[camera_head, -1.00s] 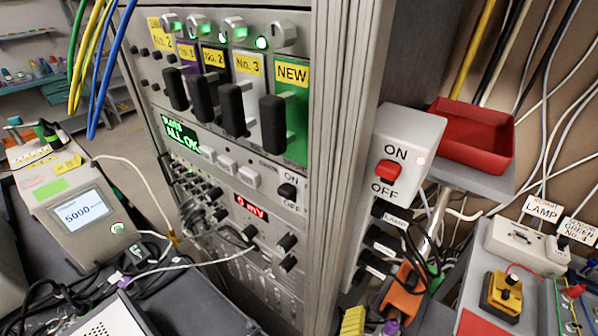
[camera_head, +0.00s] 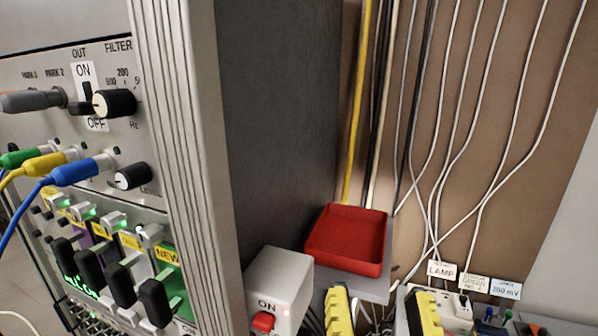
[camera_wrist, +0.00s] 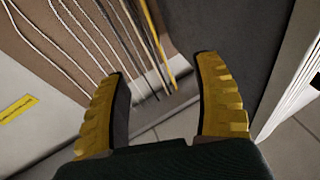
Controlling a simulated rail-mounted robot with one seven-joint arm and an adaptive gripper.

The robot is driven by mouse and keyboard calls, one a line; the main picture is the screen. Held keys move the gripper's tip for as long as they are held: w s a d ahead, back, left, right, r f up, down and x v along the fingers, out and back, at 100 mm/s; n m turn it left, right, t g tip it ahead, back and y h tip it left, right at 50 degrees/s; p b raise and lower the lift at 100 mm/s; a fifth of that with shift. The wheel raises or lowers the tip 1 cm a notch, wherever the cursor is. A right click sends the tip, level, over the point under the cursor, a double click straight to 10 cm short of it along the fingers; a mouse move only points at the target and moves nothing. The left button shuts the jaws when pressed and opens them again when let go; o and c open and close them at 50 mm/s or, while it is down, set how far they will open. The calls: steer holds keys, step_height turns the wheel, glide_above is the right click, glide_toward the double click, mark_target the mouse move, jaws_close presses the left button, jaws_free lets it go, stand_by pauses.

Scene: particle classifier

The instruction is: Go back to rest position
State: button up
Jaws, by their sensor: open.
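My gripper (camera_wrist: 162,70) is open in the wrist view. Its two yellow ribbed fingers are spread wide with nothing between them. In the head view the yellow fingers (camera_head: 380,290) show at the bottom edge, apart from each other. They are to the right of the white ON/OFF switch box (camera_head: 283,275) and in front of the area below the red tray (camera_head: 347,240). The rest of my gripper is cut off by the bottom of the picture.
An instrument rack (camera_head: 180,100) with knobs, plugs and black-handled modules fills the left. Cables (camera_head: 365,110) run down the brown wall behind. A lamp box (camera_head: 455,310) and labelled sockets sit at the lower right. The wrist view shows tiled floor (camera_wrist: 175,125) and hanging cables (camera_wrist: 75,45).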

steer(key=s+a+r+n+p, duration=0.1)
steer(key=s+r+p, duration=0.2)
steer(key=r+p, duration=2)
step_height(320, 180, up, 2)
steer(key=shift+r+t+p, duration=0.1)
steer(key=shift+t+p, duration=0.25)
steer(key=shift+t, duration=0.05)
